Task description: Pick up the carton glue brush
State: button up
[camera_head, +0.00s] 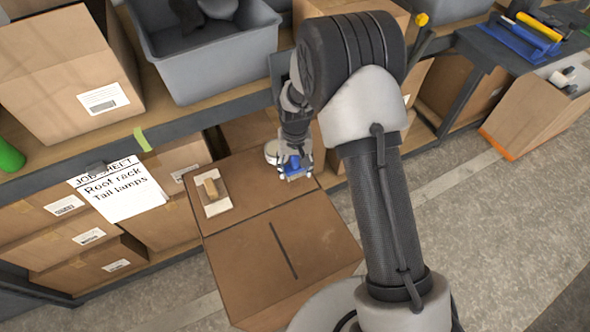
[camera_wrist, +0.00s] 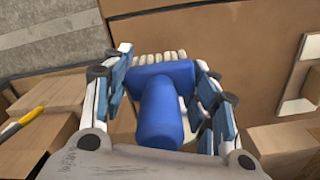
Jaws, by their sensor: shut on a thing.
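The carton glue brush has a thick blue handle (camera_wrist: 162,112), a wide blue head and a row of pale bristles at its far edge in the wrist view. My gripper (camera_wrist: 160,72) is shut on it, with one finger on each side of the blue head. In the head view my gripper (camera_head: 295,170) is over the far right part of the brown carton top (camera_head: 255,216), and a bit of the brush's blue shows between the fingers. The pictures do not clearly show whether the bristles touch the carton.
A white round container (camera_head: 271,151) stands beside my gripper, partly hidden. A tan block on a white card (camera_head: 217,207) lies to the left on the carton. Behind is a shelf with a grey bin (camera_head: 215,65) and a large carton (camera_head: 60,75). A job sheet (camera_head: 118,190) hangs at the left.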

notch_tip(320, 180, up, 16)
jog(key=p, duration=0.4)
jog(key=shift+r, duration=0.25)
jog(key=o, duration=0.6)
jog(key=c, duration=1)
jog(key=s+d, duration=0.2)
jog(key=d, duration=0.1)
jog(key=s+d, duration=0.3)
jog(key=d, duration=0.1)
jog(key=s+d, duration=0.3)
jog(key=shift+s+d+f, duration=0.25)
